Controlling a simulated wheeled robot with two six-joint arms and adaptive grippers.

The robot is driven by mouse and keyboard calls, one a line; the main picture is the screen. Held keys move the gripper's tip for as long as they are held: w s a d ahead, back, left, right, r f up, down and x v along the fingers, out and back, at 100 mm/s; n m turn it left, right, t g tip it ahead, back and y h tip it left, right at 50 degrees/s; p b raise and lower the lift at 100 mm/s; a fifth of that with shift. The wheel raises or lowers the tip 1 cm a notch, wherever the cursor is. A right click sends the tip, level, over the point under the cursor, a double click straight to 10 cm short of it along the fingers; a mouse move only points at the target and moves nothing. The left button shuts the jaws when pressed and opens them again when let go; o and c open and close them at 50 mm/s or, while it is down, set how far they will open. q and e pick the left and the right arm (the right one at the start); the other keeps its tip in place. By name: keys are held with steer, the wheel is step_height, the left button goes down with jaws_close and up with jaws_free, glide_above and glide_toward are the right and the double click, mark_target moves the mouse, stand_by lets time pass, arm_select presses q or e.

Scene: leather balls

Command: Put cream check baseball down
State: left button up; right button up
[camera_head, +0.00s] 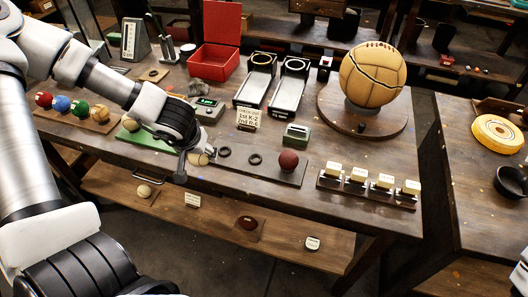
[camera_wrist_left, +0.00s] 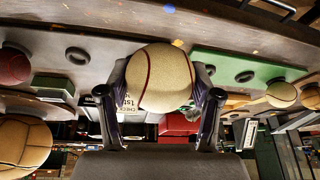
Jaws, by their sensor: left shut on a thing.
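The cream check baseball (camera_wrist_left: 160,78), pale with dark red seams, is between the two fingers of my left gripper (camera_wrist_left: 160,110) in the left wrist view. In the head view my left gripper (camera_head: 190,163) is at the table's front edge, and part of the ball (camera_head: 199,158) shows beside the fingers. The ball is at the left end of a dark board (camera_head: 265,172) with black rings (camera_head: 255,159); I cannot tell whether it touches the board. A dark red ball (camera_head: 289,160) sits at that board's right end. My right gripper is not in view.
A green board (camera_head: 150,138) with another cream ball (camera_head: 130,124) lies left of the gripper. A large tan ball (camera_head: 372,74) rests on a round stand at right.

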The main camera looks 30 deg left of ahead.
arm_select(q)
steer(key=shift+w+d+f, duration=0.2)
steer(key=shift+d, duration=0.1)
steer(key=w+d+b, duration=0.1)
steer(key=w, duration=0.1)
steer(key=w+d+b, duration=0.1)
steer(key=w+d, duration=0.1)
steer(key=shift+w+d+f, duration=0.1)
steer(key=shift+w+d, duration=0.15)
steer(key=shift+w, duration=0.05)
glide_above(256, 154)
steer(key=s, duration=0.1)
steer(key=shift+s+d+f+p, duration=0.1)
steer(key=shift+d+f+p, duration=0.2)
steer(key=shift+p, duration=0.1)
step_height(256, 154, down, 4)
steer(key=b, duration=0.3)
steer(key=shift+r, duration=0.1)
steer(key=shift+c, duration=0.6)
steer(key=o, duration=1.5)
steer(key=shift+c, duration=0.2)
